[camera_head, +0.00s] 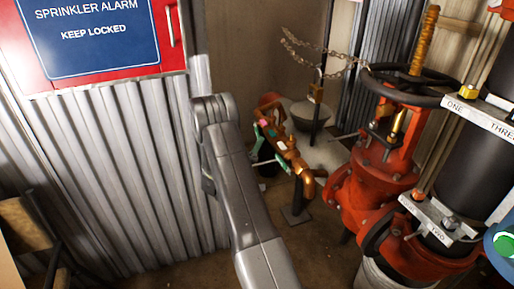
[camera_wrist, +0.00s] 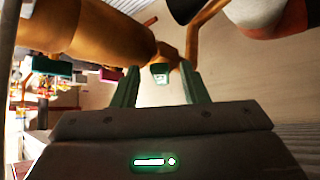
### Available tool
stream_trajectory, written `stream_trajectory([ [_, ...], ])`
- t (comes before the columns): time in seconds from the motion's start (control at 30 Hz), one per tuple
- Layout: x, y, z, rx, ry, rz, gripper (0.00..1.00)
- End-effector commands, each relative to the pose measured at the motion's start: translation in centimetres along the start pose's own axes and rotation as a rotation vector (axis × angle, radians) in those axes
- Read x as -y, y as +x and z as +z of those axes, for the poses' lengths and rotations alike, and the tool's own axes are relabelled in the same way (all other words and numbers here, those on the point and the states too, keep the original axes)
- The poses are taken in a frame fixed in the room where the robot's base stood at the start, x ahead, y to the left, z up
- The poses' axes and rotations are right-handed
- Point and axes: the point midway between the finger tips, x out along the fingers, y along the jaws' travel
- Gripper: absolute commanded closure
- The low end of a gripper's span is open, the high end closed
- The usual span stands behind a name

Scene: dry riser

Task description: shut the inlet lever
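A copper-coloured pipe assembly (camera_head: 291,153) stands in the middle of the head view, with small coloured parts along it. In the wrist view its pipe (camera_wrist: 85,32) crosses the upper left. A small lever end with a pale label (camera_wrist: 160,74) shows between my fingers. A teal lever end (camera_wrist: 52,66) and a dark pink one (camera_wrist: 111,75) hang further left. I cannot read which one is the inlet lever. My gripper (camera_wrist: 160,69) has its two green fingers apart, one on each side of the pale-labelled end; contact is not clear.
A red valve body (camera_head: 375,187) with a dark handwheel (camera_head: 405,88) stands close on the right. A chain (camera_head: 325,62) hangs behind. A corrugated metal wall (camera_head: 120,170) with a red and blue alarm sign (camera_head: 95,35) stands on the left. Floor shows below the pipe.

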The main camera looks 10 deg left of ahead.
Motion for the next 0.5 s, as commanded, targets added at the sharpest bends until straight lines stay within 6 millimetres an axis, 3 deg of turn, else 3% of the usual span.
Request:
stream_trajectory([
  [0.13, -0.01, -0.01, -0.02, 0.0, 0.0, 0.0, 0.6],
  [0.33, -0.01, -0.03, -0.02, 0.0, 0.001, 0.0, 0.99],
  [0.5, 0.01, -0.05, -0.02, 0.0, 0.001, 0.0, 1.0],
])
